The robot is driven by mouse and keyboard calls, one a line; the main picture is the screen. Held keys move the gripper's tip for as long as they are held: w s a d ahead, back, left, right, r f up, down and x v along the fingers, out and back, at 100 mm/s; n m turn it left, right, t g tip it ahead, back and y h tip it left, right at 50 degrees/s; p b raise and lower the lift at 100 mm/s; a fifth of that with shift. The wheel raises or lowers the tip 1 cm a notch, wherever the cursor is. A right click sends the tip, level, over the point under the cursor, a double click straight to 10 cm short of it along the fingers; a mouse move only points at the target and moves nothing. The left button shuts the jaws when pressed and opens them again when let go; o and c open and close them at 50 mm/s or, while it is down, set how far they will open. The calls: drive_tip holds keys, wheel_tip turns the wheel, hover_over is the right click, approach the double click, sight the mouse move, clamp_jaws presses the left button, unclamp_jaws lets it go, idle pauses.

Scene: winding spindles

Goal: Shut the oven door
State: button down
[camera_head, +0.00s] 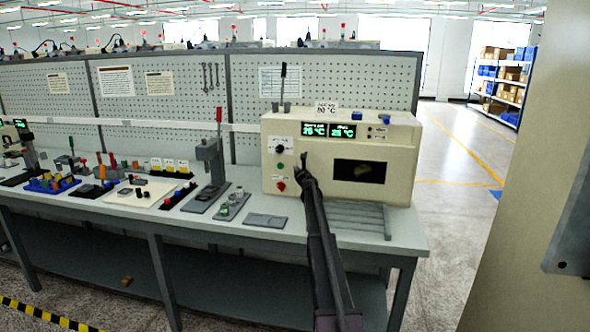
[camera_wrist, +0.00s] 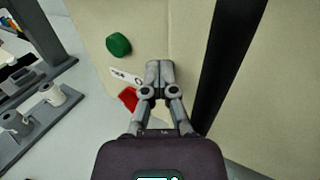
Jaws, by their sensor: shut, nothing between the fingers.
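The cream oven (camera_head: 290,135) stands on the right end of the bench. Its front has a dark rectangular window or opening (camera_head: 359,171) with something brown showing behind it. The door looks about flush with the front, but my arm hides part of it and I cannot tell whether it is fully shut. My gripper (camera_head: 304,162) is shut and empty, in front of the oven between the buttons and the dark window. In the wrist view my gripper (camera_wrist: 160,70) points at the cream front (camera_wrist: 183,35), with a dark upright strip (camera_wrist: 228,65) to its right. Contact is unclear.
A green button (camera_wrist: 118,44) and a red button (camera_wrist: 128,98) are left of my gripper. A slatted grey rack (camera_head: 360,217) lies before the oven. A grey press with a red lever (camera_head: 210,155) and small fixtures stand left on the bench. Open floor lies right.

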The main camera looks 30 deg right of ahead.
drive_tip(key=s+a, duration=0.9)
drive_tip(key=s, duration=0.1)
drive_tip(key=shift+s+a+p, duration=0.15)
drive_tip(key=shift+a+p, duration=0.15)
idle(0.6)
drive_tip(key=s+a+f+m+g+y+p, duration=0.1)
drive_tip(key=s+a+f+m+g, duration=0.3)
drive_tip(key=s+a+m, duration=0.7)
drive_tip(key=s+a+f+m+g+y+p, duration=0.2)
drive_tip(key=s+a+f+m+g, duration=0.3)
drive_tip(key=s+a+m, duration=0.6)
drive_tip(key=s+a+f+m+g+y+p, duration=0.1)
drive_tip(key=s+a+f+m+g, duration=0.4)
drive_tip(key=s+a, duration=1.6)
drive_tip(key=s+m+g, duration=0.3)
drive_tip(key=s+m, duration=0.2)
drive_tip(key=m, duration=0.1)
drive_tip(key=shift+s+a, duration=0.3)
drive_tip(key=shift+a, duration=0.05)
